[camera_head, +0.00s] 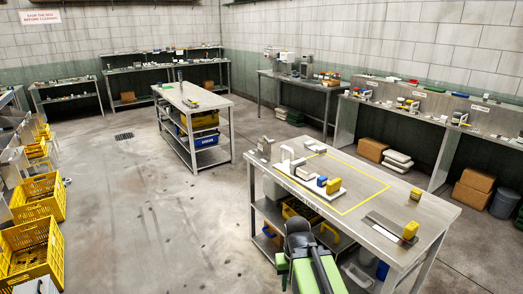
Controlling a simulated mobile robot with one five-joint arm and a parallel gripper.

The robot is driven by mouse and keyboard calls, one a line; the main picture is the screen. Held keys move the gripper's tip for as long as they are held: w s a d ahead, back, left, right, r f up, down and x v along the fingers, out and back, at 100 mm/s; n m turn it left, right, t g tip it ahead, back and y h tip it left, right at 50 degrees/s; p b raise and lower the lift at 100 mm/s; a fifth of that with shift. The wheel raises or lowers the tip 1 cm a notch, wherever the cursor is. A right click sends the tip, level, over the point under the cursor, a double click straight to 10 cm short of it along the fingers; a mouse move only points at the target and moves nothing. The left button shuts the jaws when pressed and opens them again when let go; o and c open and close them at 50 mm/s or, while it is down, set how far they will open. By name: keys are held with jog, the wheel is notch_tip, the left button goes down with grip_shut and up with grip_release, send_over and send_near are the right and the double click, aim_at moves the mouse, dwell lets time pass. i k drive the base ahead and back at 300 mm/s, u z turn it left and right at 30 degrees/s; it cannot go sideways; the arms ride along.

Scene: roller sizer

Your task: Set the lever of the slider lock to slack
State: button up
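No part is clearly readable as the slider lock or its lever; at this size I cannot tell which fixture it is. On the near steel table (435,212), a white base plate (307,190) carries a white arch (287,157), a blue block (321,181) and a yellow block (333,186). To the right, a flat grey plate (384,227) has a yellow block (410,230) at its end. My green and black arm rises at the bottom centre, in front of the table. Its dark end (298,228) is near the front edge; the fingers cannot be made out.
Another table (180,95) stands behind to the left. Yellow crates (40,200) line the left side. Wall benches (300,82) hold small items. The floor between is clear.

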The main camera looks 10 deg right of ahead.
aim_at(269, 142)
jog(key=z, duration=0.05)
jog(key=i, duration=1.35)
jog(key=u, duration=0.75)
jog(key=i, duration=1.95)
jog(key=u, duration=0.25)
